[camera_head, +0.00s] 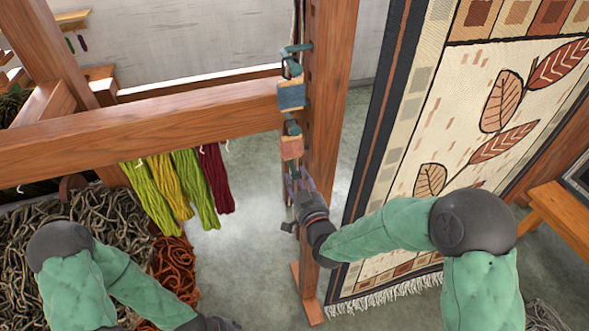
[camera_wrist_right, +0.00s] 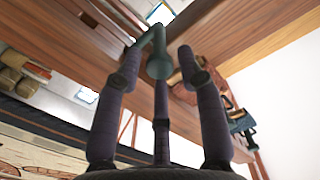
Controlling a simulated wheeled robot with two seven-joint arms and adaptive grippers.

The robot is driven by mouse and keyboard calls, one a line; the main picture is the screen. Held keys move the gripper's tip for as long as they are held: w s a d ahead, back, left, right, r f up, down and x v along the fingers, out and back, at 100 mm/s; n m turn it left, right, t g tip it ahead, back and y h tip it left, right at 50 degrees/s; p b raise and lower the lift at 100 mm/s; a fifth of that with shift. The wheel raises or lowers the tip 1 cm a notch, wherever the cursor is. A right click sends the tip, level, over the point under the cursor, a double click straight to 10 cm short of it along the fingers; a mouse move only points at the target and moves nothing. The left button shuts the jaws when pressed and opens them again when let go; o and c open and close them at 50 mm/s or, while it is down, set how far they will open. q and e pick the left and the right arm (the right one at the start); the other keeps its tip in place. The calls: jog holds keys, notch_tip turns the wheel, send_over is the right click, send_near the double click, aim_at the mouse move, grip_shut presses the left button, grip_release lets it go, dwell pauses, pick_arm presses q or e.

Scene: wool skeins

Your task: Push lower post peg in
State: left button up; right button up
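The wooden post (camera_head: 331,90) stands upright in the middle of the head view, with green pegs in it. The upper peg (camera_head: 297,48) sticks out to the left near the top. A green peg part (camera_head: 293,127) shows lower, above a pink tag (camera_head: 291,148). My right gripper (camera_head: 299,182) is at the post just below that tag. In the right wrist view, a green peg (camera_wrist_right: 158,66) with a bent end lies between the spread dark fingers, with gaps beside it; contact is unclear. How deep it sits is hidden. My left gripper (camera_head: 215,323) is partly cut off at the bottom edge.
A wooden beam (camera_head: 140,128) joins the post from the left, with coloured skeins (camera_head: 180,190) hanging below. A blue tag (camera_head: 291,97) hangs by the post. A leaf-patterned rug (camera_head: 440,130) hangs close on the right. Wool heaps (camera_head: 110,225) lie at left.

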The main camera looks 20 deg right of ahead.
jog(key=shift+w+p, duration=0.3)
jog(key=shift+w, duration=1.4)
jog(key=shift+a, duration=0.1)
grip_shut()
